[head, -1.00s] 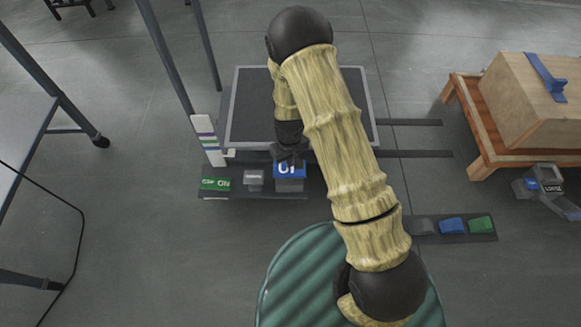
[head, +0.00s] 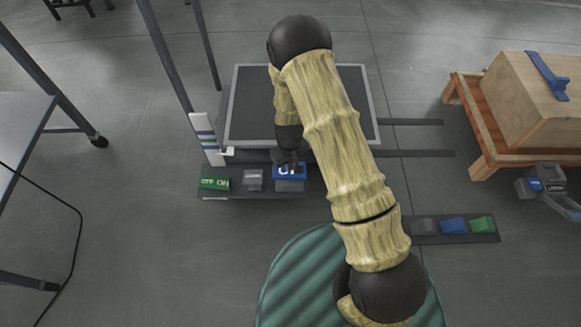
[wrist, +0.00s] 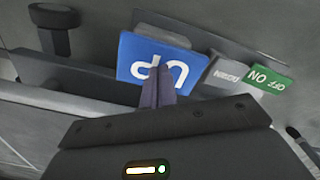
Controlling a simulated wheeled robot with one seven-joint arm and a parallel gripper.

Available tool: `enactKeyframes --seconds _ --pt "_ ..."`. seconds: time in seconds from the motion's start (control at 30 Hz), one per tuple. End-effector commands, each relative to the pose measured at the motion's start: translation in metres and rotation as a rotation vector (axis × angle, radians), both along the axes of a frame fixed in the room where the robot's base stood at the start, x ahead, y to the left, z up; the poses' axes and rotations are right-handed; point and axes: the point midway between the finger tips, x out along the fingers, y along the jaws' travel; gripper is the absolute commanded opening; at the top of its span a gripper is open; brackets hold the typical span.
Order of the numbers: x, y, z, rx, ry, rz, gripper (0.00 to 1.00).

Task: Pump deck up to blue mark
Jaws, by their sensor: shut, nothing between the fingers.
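The lift deck (head: 250,105) is a dark platform with a light rim, low between grey posts. A white scale strip (head: 206,138) with thin coloured bands stands at its left front; which band is blue is too small to tell. A small white pointer (head: 228,151) sits beside the strip's lower part. The blue UP pedal (head: 290,171) is in front of the deck, and also fills the middle of the wrist view (wrist: 140,60). My gripper (head: 289,162) is shut and empty, its tips at the UP pedal (wrist: 157,80), apparently touching it. My arm hides the deck's right part.
A grey pedal (head: 253,179) and a green OFF/ON pedal (head: 214,183) sit left of the UP pedal. Another pedal strip (head: 453,227) lies at the right. A wooden box (head: 530,100) on a low stand is farther right.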

Motion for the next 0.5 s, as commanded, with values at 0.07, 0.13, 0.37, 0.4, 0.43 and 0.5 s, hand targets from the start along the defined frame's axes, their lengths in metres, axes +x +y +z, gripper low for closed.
enactKeyframes --seconds 0.07,0.13,0.37,0.4,0.43,0.5 --pt "-0.001 0.0 -0.006 0.0 0.002 0.0 0.0" --pt "-0.001 0.0 -0.009 0.0 0.002 0.0 0.0" --pt "-0.001 0.0 -0.018 0.0 0.001 0.0 0.0" --pt "-0.001 0.0 -0.02 0.0 0.001 0.0 0.0" --pt "-0.001 0.0 -0.021 0.0 0.001 0.0 0.0" --pt "-0.001 0.0 -0.024 0.0 0.001 0.0 0.0"
